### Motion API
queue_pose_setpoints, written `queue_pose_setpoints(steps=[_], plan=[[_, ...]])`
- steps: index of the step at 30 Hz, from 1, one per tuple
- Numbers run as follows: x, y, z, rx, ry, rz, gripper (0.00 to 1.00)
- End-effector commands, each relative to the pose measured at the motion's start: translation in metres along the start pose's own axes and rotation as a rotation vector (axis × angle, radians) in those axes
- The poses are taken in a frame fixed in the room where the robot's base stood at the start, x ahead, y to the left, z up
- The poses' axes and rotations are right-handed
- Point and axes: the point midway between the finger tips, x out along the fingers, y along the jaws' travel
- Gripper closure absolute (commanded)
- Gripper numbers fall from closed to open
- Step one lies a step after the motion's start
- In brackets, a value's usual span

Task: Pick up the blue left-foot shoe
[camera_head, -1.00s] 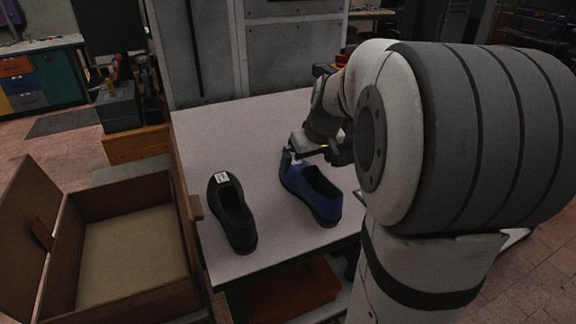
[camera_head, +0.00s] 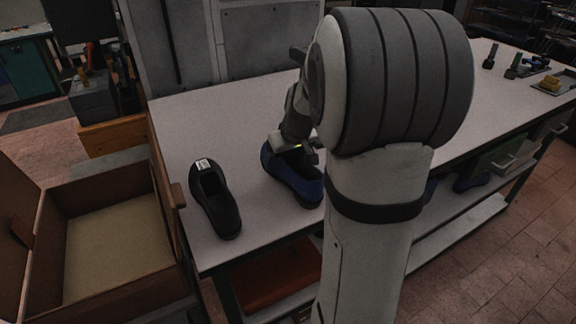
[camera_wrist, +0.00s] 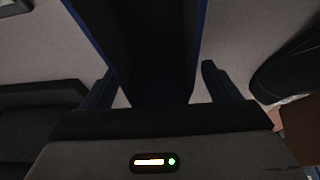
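The blue shoe (camera_head: 299,186) rests on the white table to the right of the black shoe. My gripper (camera_head: 304,154) is low over its opening, and my arm hides part of the shoe. In the wrist view the blue shoe (camera_wrist: 162,82) shows its dark inside and blue edges between the fingers. My gripper (camera_wrist: 160,88) is open, one finger on each side, with pale table showing between each finger and the shoe. The black shoe (camera_head: 217,200) has a white label and stands apart to the left.
An open brown box (camera_head: 118,240) stands left of the white table (camera_head: 200,122). Small tools and a tray (camera_head: 552,86) lie at the table's far right. Blue items (camera_head: 470,183) sit on the shelf below. An orange-brown bin (camera_head: 275,275) is under the front edge.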

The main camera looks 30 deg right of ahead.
Motion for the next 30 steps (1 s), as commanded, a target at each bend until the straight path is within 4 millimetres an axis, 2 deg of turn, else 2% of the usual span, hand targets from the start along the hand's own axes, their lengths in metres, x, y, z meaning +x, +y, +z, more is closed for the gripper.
queue_pose_setpoints(steps=[2, 15, 23, 26, 30], plan=[[0.000, 0.000, 0.000, 0.000, 0.000, 0.000, 0.25], [-0.001, 0.001, -0.001, 0.001, 0.002, 0.001, 0.59], [-0.004, 0.001, -0.002, 0.001, 0.004, 0.002, 0.60], [-0.016, 0.002, -0.007, 0.000, 0.006, 0.003, 0.60], [-0.041, 0.002, -0.018, 0.000, 0.008, 0.003, 0.60]])
